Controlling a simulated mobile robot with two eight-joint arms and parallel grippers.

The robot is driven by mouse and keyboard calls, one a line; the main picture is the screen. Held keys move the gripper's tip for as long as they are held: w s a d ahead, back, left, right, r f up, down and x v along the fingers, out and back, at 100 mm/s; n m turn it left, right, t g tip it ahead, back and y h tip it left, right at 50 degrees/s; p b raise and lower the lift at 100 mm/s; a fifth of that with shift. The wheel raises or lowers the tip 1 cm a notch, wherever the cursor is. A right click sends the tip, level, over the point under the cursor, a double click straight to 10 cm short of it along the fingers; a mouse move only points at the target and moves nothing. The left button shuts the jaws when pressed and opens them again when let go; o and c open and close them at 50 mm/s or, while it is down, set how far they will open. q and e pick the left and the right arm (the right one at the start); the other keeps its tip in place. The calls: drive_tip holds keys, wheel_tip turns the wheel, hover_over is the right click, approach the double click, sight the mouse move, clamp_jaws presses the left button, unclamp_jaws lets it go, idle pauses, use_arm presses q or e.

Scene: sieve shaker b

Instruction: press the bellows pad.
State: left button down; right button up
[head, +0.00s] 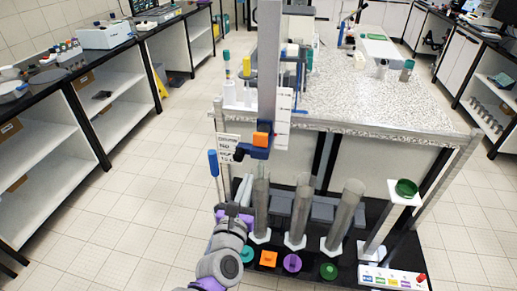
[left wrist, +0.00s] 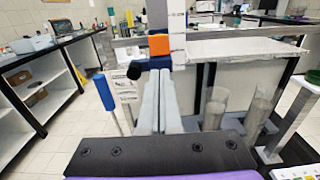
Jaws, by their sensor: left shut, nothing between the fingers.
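My left gripper (head: 243,188) is shut and empty, left of the clear tubes; its pale fingers (left wrist: 160,108) point forward in the left wrist view. Several coloured pieces sit on the black base: a teal round one (head: 247,254), an orange square one (head: 268,259), a purple ring (head: 292,263) and a green round one (head: 328,271). A green dish (head: 406,188) sits on a white stand at the right. I cannot tell which piece is the bellows pad. My right gripper is not in view.
A tall grey column (head: 268,70) carries an orange block (head: 262,138) on a blue clamp. Clear upright tubes (head: 299,215) stand on the base. A white panel (head: 392,277) with coloured marks lies front right. A speckled bench (head: 350,95) stands behind. Floor is open at left.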

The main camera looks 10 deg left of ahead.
sight(261, 141)
use_arm(q)
drive_tip(key=shift+w, duration=0.1)
drive_tip(key=w, duration=1.4)
drive_tip(key=shift+d, duration=0.2)
drive_tip(key=shift+s, duration=0.1)
